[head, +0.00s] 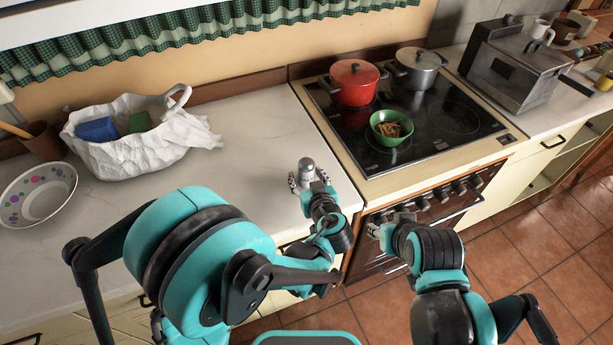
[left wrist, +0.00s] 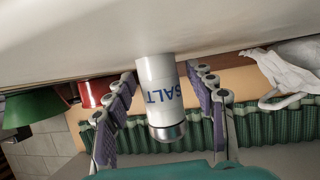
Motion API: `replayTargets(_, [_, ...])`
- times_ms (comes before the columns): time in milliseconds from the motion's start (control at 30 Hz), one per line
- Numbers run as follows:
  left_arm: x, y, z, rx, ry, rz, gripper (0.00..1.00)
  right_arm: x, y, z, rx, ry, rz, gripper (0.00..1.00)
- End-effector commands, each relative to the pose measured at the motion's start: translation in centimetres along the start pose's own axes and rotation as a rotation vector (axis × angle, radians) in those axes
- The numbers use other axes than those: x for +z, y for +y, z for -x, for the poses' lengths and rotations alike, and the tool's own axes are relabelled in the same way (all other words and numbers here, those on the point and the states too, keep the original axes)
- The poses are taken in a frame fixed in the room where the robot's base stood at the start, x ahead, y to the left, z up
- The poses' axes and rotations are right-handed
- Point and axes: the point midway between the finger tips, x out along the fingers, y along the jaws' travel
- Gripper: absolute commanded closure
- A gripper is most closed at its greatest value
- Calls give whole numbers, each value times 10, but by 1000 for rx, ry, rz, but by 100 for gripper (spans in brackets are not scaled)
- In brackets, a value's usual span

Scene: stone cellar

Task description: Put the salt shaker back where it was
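The salt shaker (head: 307,166) is white with a metal cap and stands on the pale countertop, left of the stove. In the left wrist view the shaker (left wrist: 161,90) appears upside down, with its blue SALT lettering showing. My left gripper (head: 308,181) is open, with one finger on each side of the shaker. In the left wrist view narrow gaps show between the shaker and the fingers of this gripper (left wrist: 160,88). My right gripper (head: 389,222) is in front of the oven, its fingers apart and empty.
The stove (head: 448,125) holds a red pot (head: 354,84), a grey pot (head: 417,70) and a green bowl (head: 391,130). A white bag (head: 130,150) and a dotted bowl (head: 38,198) stand on the left counter (head: 245,135). The counter between bag and shaker is clear.

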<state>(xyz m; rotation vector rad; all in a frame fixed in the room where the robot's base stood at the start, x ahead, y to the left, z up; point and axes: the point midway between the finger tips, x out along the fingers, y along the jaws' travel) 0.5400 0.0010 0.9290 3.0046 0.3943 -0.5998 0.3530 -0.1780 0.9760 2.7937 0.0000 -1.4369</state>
Motion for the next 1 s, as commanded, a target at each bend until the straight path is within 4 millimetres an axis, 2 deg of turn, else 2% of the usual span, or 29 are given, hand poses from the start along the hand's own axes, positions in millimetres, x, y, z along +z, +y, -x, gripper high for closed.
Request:
replayTargets(300, [-5, 0, 3, 1, 0, 0, 45, -4, 0, 5, 0, 0, 0, 60])
replayTargets(467, [-5, 2, 33, 6, 0, -2, 45, -8, 0, 11, 0, 0, 0, 60])
replayTargets(700, [-5, 2, 87, 6, 0, -3, 45, -16, 0, 23, 0, 0, 0, 60])
replayTargets(833, [-4, 1, 107, 4, 0, -2, 45, -19, 0, 27, 0, 0, 0, 60])
replayTargets(1000, [-4, 0, 120, 1, 1, -1, 45, -21, 0, 29, 0, 0, 0, 60])
